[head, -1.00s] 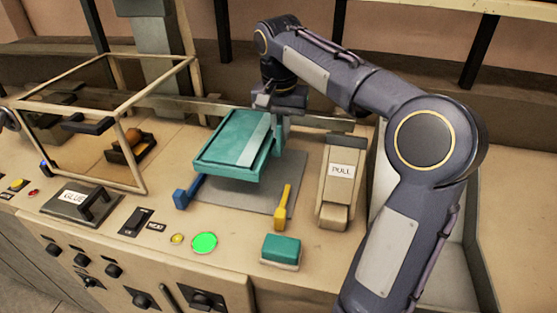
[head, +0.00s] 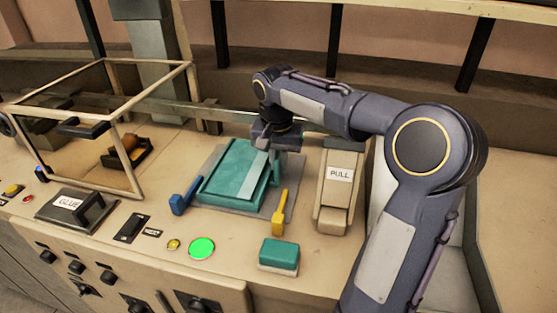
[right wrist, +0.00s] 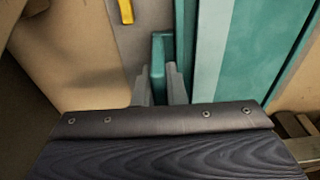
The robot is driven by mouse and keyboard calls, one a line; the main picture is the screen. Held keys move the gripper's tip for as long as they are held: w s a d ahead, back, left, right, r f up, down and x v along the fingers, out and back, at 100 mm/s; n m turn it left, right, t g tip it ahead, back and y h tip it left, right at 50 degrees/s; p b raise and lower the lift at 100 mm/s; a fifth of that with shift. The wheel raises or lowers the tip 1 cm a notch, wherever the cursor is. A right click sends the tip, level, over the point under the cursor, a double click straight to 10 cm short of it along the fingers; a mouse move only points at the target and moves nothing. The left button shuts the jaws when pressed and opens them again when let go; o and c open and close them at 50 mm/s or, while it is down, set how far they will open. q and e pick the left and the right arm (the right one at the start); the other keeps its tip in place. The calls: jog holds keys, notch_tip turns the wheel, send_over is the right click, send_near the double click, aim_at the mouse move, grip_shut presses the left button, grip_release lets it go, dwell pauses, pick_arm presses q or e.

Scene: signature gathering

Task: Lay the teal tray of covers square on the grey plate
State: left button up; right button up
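The teal tray (head: 219,190) of covers, with a pale strip (head: 252,162) along its top, lies level over the grey plate (head: 290,182), low down and roughly lined up with it. I cannot tell whether it touches the plate all over. My right gripper (head: 274,164) is at the tray's back right side. In the right wrist view its two fingers (right wrist: 160,88) stand on either side of an upright teal tab (right wrist: 158,62) of the tray and appear shut on it. My left gripper is not in view.
A blue block (head: 183,197) stands at the plate's left front and a yellow one (head: 279,213) at its right front. A PULL lever housing (head: 339,185) is to the right. A teal-topped pad (head: 279,254), a lit green button (head: 202,248) and a framed glass box (head: 95,135) stand around.

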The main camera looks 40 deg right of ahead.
jog(key=o, duration=0.5)
jog(key=shift+c, duration=0.2)
jog(key=shift+r, duration=0.25)
jog(key=r, duration=0.4)
jog(key=r+p, duration=0.1)
jog(key=r, duration=0.2)
jog(key=s+a+r, duration=0.1)
jog(key=r, duration=0.3)
jog(key=shift+a+r+p, duration=0.1)
jog(key=shift+r+p, duration=0.2)
jog(key=shift+r, duration=0.05)
